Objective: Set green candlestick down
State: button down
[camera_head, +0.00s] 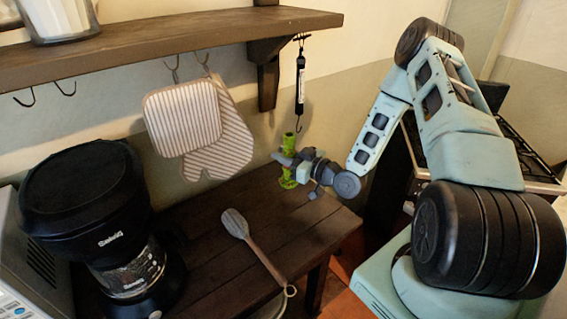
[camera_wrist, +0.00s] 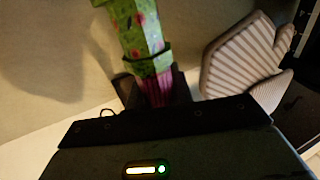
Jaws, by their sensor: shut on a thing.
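The green candlestick (camera_head: 289,141) is upright above the back right part of the dark wooden table (camera_head: 215,205). My gripper (camera_head: 287,160) is shut around its middle from the right. Its lower end shows below the fingers, close to the tabletop; I cannot tell whether it touches. In the wrist view the candlestick (camera_wrist: 137,30) is green with red spots and a pink part between the dark fingers of my gripper (camera_wrist: 155,92).
A black coffee maker (camera_head: 85,215) stands at the table's left. A spoon (camera_head: 255,245) lies on the table's middle. A striped pot holder (camera_head: 183,118) and mitt (camera_head: 228,140) hang from the wall shelf (camera_head: 160,38). A black hanging scale (camera_head: 300,82) hangs just above the candlestick.

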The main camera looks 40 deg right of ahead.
jog(key=shift+f+p, duration=0.3)
jog(key=shift+f, duration=1.3)
jog(key=shift+f+b, duration=0.55)
jog(key=shift+b, duration=0.05)
jog(key=shift+f, duration=0.1)
jog(key=c, duration=1.2)
grip_release()
jog(key=shift+c, duration=0.2)
